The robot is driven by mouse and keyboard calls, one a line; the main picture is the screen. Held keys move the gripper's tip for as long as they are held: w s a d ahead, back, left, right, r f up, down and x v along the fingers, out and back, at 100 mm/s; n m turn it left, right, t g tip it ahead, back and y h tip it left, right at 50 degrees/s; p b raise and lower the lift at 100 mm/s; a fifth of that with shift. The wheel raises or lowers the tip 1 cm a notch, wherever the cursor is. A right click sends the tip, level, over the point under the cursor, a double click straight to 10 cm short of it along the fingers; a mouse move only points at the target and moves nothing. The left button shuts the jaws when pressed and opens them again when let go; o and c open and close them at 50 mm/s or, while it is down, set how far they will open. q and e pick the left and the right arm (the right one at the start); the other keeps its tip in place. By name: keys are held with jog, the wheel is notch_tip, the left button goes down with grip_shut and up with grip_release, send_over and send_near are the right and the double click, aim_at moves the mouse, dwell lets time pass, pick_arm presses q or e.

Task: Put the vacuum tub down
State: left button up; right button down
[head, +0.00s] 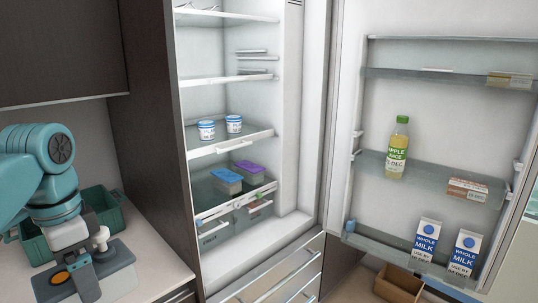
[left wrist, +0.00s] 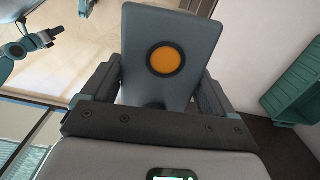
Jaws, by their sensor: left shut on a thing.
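The vacuum tub (head: 116,267) has a flat grey lid with an orange round spot, at the lower left of the head view over the counter. In the left wrist view, the tub's grey lid (left wrist: 187,35) faces the camera. My left gripper (head: 82,268) comes down over the tub; in the left wrist view its dark fingers (left wrist: 158,78) are shut on the tub's two sides. The tub's underside is hidden, so I cannot tell whether it touches the counter (head: 155,254).
A green crate (head: 110,206) stands behind the tub, close to my arm; it also shows in the left wrist view (left wrist: 293,88). The fridge (head: 247,170) is open, with several containers inside. Its door (head: 440,120) holds a bottle and cartons. Bare counter lies right of the tub.

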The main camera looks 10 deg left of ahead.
aim_at(97, 269)
pick_arm(q)
jog(key=shift+s+d, duration=0.2)
jog(key=shift+d, duration=0.05)
jog(key=d+f, duration=0.1)
jog(key=w+d+f, duration=0.1)
jog(key=shift+d+m, duration=0.35)
jog(key=shift+m, duration=0.05)
jog(key=w+d+f+n, duration=0.4)
jog(key=d+f, duration=0.2)
jog(key=f, duration=0.5)
jog(key=w+d+f+n, duration=0.35)
jog(key=d+f, duration=0.35)
jog(key=f, duration=0.4)
jog(key=s+f, duration=0.1)
jog(key=f, duration=0.2)
jog(key=s+f, duration=0.1)
jog(key=shift+s+f, duration=0.2)
jog(key=shift+s, duration=0.1)
jog(key=shift+s+a, duration=0.1)
jog(key=shift+s, duration=0.05)
